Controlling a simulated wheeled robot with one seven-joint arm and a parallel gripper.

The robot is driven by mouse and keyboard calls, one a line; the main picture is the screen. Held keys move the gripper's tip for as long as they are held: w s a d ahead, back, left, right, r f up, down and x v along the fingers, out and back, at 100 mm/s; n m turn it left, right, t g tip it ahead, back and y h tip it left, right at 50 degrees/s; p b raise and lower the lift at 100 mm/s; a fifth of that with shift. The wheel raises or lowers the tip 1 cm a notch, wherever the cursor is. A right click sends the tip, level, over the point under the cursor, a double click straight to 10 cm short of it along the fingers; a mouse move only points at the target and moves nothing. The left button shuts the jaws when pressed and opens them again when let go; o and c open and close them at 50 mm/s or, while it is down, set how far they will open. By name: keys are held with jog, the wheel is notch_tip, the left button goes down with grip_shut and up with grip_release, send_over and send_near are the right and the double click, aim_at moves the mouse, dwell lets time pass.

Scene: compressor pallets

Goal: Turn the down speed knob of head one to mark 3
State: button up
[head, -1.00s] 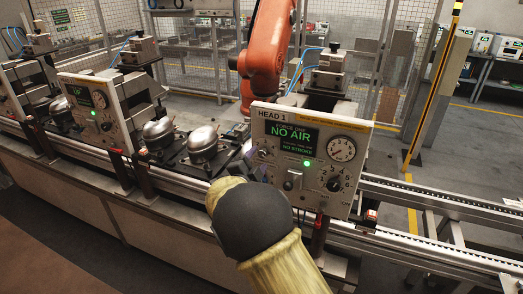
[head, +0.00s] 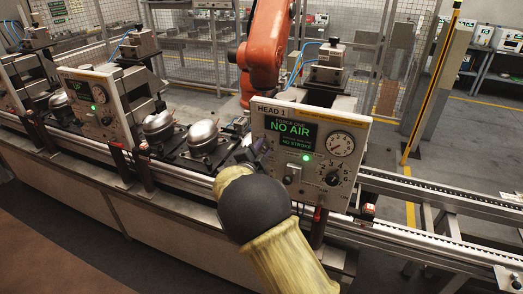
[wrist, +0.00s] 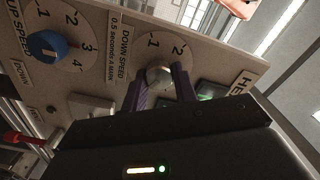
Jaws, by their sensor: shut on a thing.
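In the wrist view the down speed knob (wrist: 160,76) is a pale round knob on a dial plate, with marks 1 and 2 showing beside it. My gripper (wrist: 162,88) has its two purple fingers on either side of the knob, closed on it. Mark 3 is hidden, and I cannot tell where the knob points. The head one panel (head: 262,190) stands at right of centre in the head view, with a "HEAD 1" label and a "NO AIR" screen. My arm reaches to its left edge; the fingers are not clear there.
A blue up speed knob (wrist: 47,45) sits on its own dial left of the down speed dial. On the panel front are a pressure gauge (head: 341,144) and a black dial knob (head: 333,179). Metal compressors (head: 202,137) stand left of the panel, with an orange robot arm (head: 268,50) behind.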

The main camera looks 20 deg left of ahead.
jog(key=shift+n, duration=1.6)
jog(key=n, duration=0.3)
jog(key=shift+a, duration=0.1)
jog(key=n+p, duration=0.1)
jog(key=n, duration=0.3)
jog(key=shift+r, duration=0.1)
jog(key=n+p, duration=0.1)
jog(key=n, duration=0.2)
jog(key=shift+a+n, duration=0.1)
jog(key=shift+n, duration=0.3)
jog(key=n+p, duration=0.2)
jog(key=n, duration=0.2)
jog(key=shift+n, duration=0.3)
jog(key=n+p, duration=0.2)
jog(key=n, duration=0.3)
jog(key=shift+f+p, duration=0.2)
jog(key=shift+p, duration=0.1)
